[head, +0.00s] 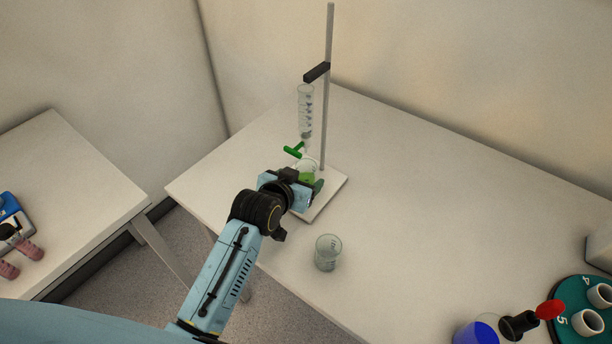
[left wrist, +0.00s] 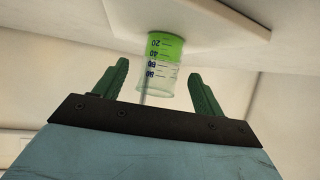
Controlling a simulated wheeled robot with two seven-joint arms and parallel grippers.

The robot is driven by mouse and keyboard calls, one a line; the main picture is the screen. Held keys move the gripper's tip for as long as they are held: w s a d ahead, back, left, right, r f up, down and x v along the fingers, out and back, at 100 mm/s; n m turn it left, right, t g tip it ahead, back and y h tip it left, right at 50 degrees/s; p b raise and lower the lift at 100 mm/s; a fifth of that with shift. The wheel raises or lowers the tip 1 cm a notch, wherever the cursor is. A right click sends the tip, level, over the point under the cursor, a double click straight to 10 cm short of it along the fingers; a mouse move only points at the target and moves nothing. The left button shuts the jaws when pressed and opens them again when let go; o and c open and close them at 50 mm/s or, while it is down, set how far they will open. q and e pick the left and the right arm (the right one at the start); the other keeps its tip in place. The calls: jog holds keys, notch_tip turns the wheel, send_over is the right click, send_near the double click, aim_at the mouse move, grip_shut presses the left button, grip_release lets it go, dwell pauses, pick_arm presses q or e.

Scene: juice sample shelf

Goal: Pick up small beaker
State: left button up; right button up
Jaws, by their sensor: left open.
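A small clear beaker with green liquid (head: 306,177) stands on the white base of a burette stand, partly hidden by my gripper in the head view. An empty glass beaker (head: 328,252) stands apart near the table's front edge. My right gripper is not in view.
The burette (head: 305,108) with its green stopcock (head: 293,152) hangs above the beaker from a clamp (head: 317,72) on the stand's rod (head: 327,120). A blue-filled vessel (head: 475,334) and a green rack (head: 572,310) are at lower right. The middle of the table is clear.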

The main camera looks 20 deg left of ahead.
aim_at(309, 170)
pick_arm(q)
jog(key=shift+x, duration=2.55)
jog(key=shift+w+r, duration=0.1)
jog(key=shift+r, duration=0.1)
jog(key=c, duration=1.1)
jog(key=shift+r, duration=0.1)
jog(key=shift+r, duration=0.25)
jog(key=s+a, duration=0.1)
jog(key=s, duration=0.5)
jog(key=s+a, duration=0.1)
jog(key=s, duration=1)
jog(key=shift+s+a+r, duration=0.4)
